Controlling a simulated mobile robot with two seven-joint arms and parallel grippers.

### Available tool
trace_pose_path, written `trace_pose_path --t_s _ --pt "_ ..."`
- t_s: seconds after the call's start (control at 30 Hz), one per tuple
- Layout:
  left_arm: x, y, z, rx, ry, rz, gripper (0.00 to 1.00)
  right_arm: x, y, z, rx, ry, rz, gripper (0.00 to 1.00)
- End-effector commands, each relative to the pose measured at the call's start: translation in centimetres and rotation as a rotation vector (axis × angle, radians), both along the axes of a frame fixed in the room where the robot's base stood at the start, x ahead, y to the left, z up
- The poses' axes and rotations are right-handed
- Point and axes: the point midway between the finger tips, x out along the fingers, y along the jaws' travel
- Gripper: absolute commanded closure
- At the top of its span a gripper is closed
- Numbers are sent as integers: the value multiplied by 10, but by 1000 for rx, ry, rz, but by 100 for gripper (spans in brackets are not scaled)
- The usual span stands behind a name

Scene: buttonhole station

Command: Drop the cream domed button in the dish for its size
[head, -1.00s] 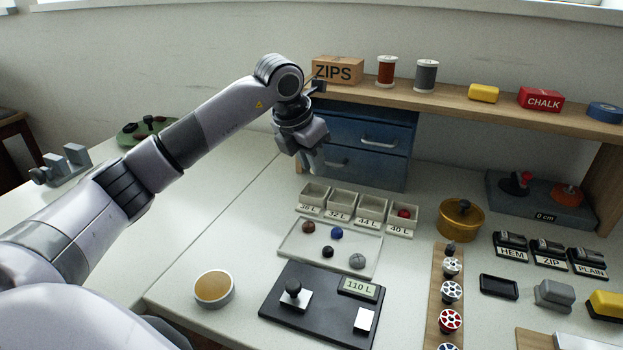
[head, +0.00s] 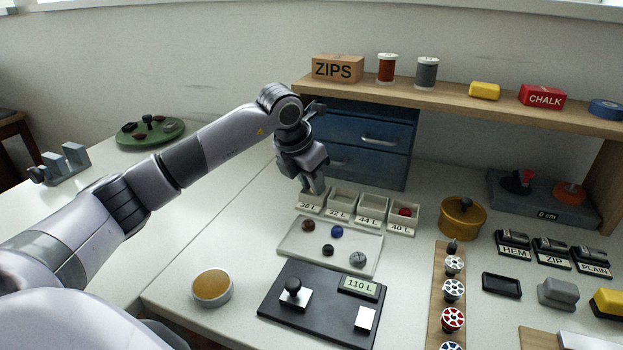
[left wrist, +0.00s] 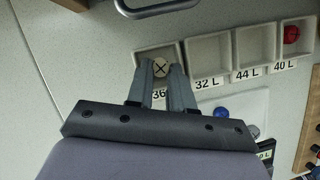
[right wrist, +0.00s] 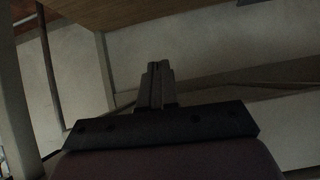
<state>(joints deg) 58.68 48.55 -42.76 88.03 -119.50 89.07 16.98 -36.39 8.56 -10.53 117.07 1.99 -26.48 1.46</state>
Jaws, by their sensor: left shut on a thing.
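My left gripper (head: 314,188) is shut on a pale cream button (left wrist: 161,69) with a dark X on its face, seen between the fingertips in the left wrist view. The held button lies over the 36 L dish (left wrist: 143,54), at the left end of the dish row; the fingers hide part of that dish. The 32 L dish (head: 337,212), 44 L dish (head: 367,219) and 40 L dish (head: 399,228) stand to its right. A red button (head: 404,212) lies in the 40 L dish. My right gripper (right wrist: 156,86) is shut and empty, away from the dishes.
A white tray (head: 303,244) with several buttons lies in front of the dishes. A black gauge (head: 325,317) reading 110 L is nearer. A blue drawer unit (head: 385,160) stands behind, under a wooden shelf. A brass pot (head: 462,220) is to the right.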

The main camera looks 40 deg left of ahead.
Motion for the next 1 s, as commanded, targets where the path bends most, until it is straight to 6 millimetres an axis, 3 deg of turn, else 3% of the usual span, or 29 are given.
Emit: trace_pose_path --t_s 0.03,0.07,0.1,0.13,0.43,1.0 --pt "0 1 0 1 2 1 100 0 0 0 -1 1 1 100" --pt "0 1 0 1 2 1 72 0 0 0 -1 1 1 100" --pt "0 1 0 2 2 2 59 0 0 0 -1 1 1 100" --pt "0 1 0 2 2 2 53 0 0 0 -1 1 1 100" --pt "0 2 11 4 -2 4 53 -1 -1 6 -5 3 3 100" --pt "-40 6 112 1 -2 2 53 -1 -1 16 -3 3 3 100"
